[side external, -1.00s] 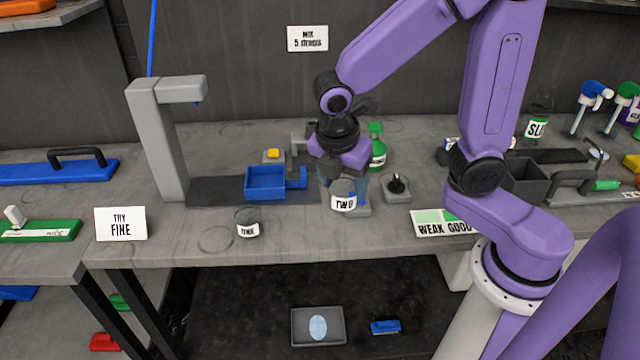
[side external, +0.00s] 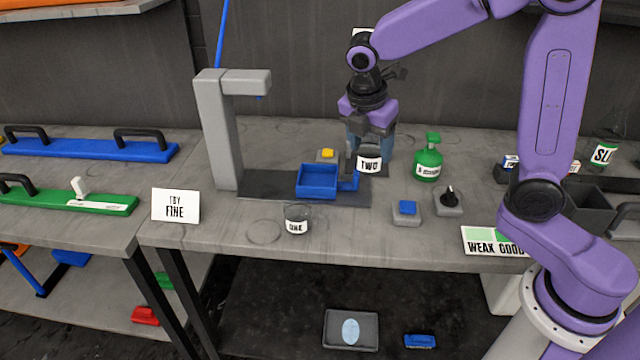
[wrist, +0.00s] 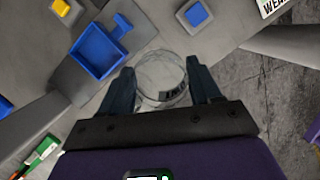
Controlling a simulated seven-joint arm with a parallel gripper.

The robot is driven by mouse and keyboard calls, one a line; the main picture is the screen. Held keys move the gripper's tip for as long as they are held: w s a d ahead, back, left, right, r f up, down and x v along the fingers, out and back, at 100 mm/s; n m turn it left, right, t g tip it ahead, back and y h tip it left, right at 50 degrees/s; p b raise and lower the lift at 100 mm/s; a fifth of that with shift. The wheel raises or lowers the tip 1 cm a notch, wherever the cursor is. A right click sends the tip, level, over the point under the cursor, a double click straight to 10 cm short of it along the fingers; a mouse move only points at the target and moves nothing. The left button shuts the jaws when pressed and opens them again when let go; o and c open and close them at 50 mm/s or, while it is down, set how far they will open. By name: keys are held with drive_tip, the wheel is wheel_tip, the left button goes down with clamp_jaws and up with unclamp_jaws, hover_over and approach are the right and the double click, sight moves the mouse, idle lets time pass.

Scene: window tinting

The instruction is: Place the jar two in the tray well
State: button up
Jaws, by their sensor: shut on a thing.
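Jar two (side external: 369,163), a clear glass jar with a white "TWO" label, is held upright between the fingers of my gripper (side external: 370,145). In the wrist view the jar (wrist: 163,80) sits between both fingertips (wrist: 158,85). The blue tray (side external: 317,191) stands to the left of the jar, with a small blue side piece pointing towards it. The tray also shows in the wrist view (wrist: 97,73), up and left of the gripper, and looks empty. The jar appears raised above the bench; its exact height is hard to tell.
Jar one (side external: 297,218) stands in front of the tray. A grey post with an overhanging arm (side external: 222,130) rises left of it. A blue-topped pad (side external: 406,211), a black-knobbed box (side external: 448,202) and a green bottle (side external: 428,160) stand to the right.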

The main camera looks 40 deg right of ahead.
drive_tip(key=w+f, duration=0.3)
drive_tip(key=w, duration=0.2)
drive_tip(key=w+f, duration=0.3)
drive_tip(key=w, duration=0.2)
drive_tip(key=w+f, duration=0.3)
drive_tip(key=w, duration=0.2)
drive_tip(key=shift+a+f, duration=0.15)
drive_tip(key=shift+a, duration=0.2)
drive_tip(key=shift+w+f, duration=0.25)
drive_tip(key=shift+f, duration=1.55)
drive_tip(key=shift+f, duration=0.15)
drive_tip(key=o, duration=1.2)
drive_tip(key=v, duration=1.2)
